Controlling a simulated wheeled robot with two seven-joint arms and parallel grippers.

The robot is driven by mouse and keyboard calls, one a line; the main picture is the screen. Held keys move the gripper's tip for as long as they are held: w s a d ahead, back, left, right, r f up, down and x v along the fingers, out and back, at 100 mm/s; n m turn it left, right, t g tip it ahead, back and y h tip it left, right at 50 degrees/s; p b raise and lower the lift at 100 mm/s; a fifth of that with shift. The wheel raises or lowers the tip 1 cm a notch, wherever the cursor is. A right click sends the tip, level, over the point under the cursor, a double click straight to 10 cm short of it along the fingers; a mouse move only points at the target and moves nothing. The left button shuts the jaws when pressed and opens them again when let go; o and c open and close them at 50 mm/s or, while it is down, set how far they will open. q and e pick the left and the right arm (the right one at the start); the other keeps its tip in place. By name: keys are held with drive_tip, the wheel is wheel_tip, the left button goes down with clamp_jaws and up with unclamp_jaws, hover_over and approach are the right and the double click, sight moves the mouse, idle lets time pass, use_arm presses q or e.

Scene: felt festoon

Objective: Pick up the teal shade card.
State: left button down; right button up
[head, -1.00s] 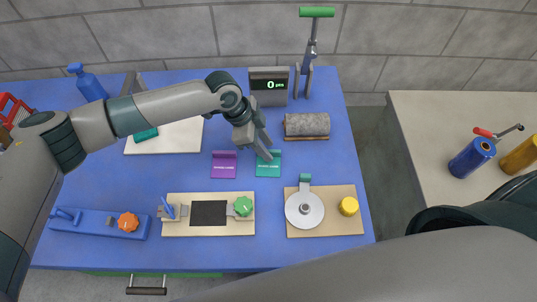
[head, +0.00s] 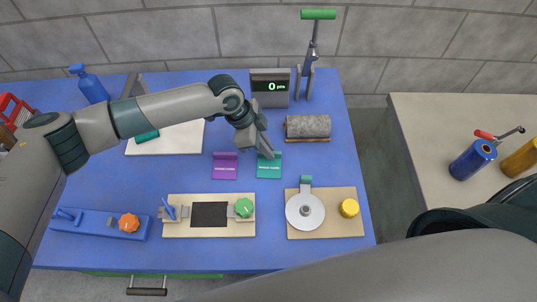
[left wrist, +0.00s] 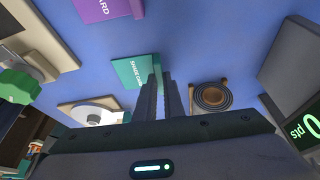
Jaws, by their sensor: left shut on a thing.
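The teal shade card (head: 269,171) lies on the blue table in the head view, right of the purple shade card (head: 225,171). The teal card also shows in the left wrist view (left wrist: 128,73), right at my fingertips. My left gripper (head: 269,154) reaches down to the card's far edge, with its fingers close together. It is shut on the teal card's raised edge, which the fingers partly hide. I cannot tell whether the card is clear of the table. My right gripper is not in view.
Left of the cards' front is a board with a green knob (head: 244,208). Right of it is a board with a grey disc (head: 305,211) and yellow knob. A grey roll (head: 308,125) and a counter display (head: 270,87) stand behind. Blue table between the cards and the front boards is clear.

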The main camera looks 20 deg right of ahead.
use_arm(q)
drive_tip(key=shift+r+b, duration=0.65)
drive_tip(key=shift+r, duration=0.2)
drive_tip(key=shift+s+d+r+b, duration=0.15)
drive_tip(key=shift+r+b, duration=0.2)
drive_tip(key=shift+r, duration=0.25)
drive_tip(key=shift+s+d+r+b, duration=0.1)
drive_tip(key=shift+r+b, duration=0.2)
drive_tip(key=shift+r, duration=0.3)
drive_tip(key=s+d+r+b, duration=0.4)
drive_tip(key=s+d+r, duration=0.3)
drive_tip(key=d, duration=0.1)
drive_tip(key=shift+d, duration=0.2)
